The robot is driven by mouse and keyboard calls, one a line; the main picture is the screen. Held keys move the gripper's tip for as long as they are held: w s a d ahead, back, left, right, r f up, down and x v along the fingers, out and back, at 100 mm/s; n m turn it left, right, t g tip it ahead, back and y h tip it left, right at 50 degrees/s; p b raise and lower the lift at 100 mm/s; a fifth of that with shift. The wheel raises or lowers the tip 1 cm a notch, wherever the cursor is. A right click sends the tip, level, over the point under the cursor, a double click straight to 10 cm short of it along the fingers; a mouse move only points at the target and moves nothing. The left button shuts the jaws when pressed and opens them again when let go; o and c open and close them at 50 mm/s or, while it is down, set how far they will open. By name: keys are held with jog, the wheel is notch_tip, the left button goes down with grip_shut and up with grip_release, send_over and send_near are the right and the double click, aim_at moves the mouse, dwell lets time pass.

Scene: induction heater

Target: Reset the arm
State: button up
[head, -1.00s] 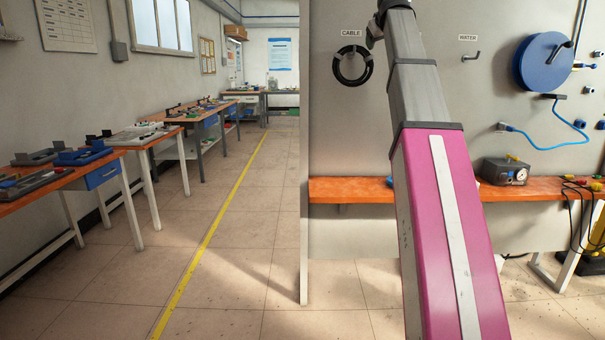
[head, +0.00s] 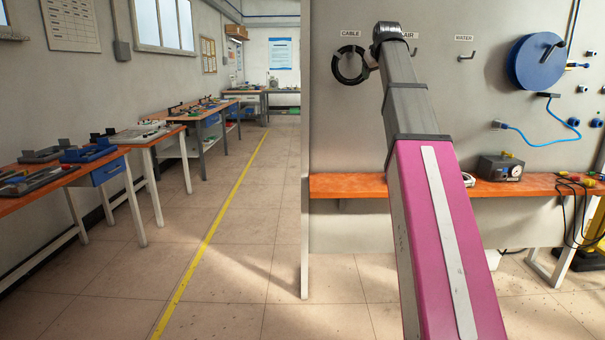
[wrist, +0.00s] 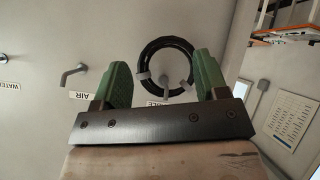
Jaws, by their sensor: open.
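My gripper (wrist: 162,62) shows in the wrist view with its two green fingers spread wide and nothing held between them. Beyond the fingers, a black cable coil (wrist: 166,50) hangs at the wall and shows in the gap between them; I cannot tell the exact distance. In the head view the coil (head: 341,66) hangs under the CABLE label, just left of my arm's far end. My gripper is mostly hidden behind my arm there.
The AIR hook (wrist: 74,72) and the WATER hook (head: 467,56) are empty. A blue hose reel (head: 537,62) is on the wall at right. An orange shelf (head: 345,185) runs below, with a grey gauge box (head: 500,167). The aisle floor at left is clear.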

jog(key=s+a+f+m+g, duration=0.1)
jog(key=s+a+f+g, duration=0.15)
jog(key=f, duration=1.85)
jog(key=s+a+f+m+g, duration=0.1)
jog(key=s+f+g, duration=0.25)
jog(key=f, duration=1.75)
jog(key=s+a+f+m+g, duration=0.1)
jog(key=s+f+g, duration=0.1)
jog(key=s+f, duration=1)
jog(key=s+a+f+g, duration=0.2)
jog(key=s+f, duration=1)
jog(key=f, duration=0.6)
jog(key=shift+f+m+g+y, duration=0.15)
jog(key=shift+m+g+y, duration=0.15)
jog(key=shift+m+g, duration=0.1)
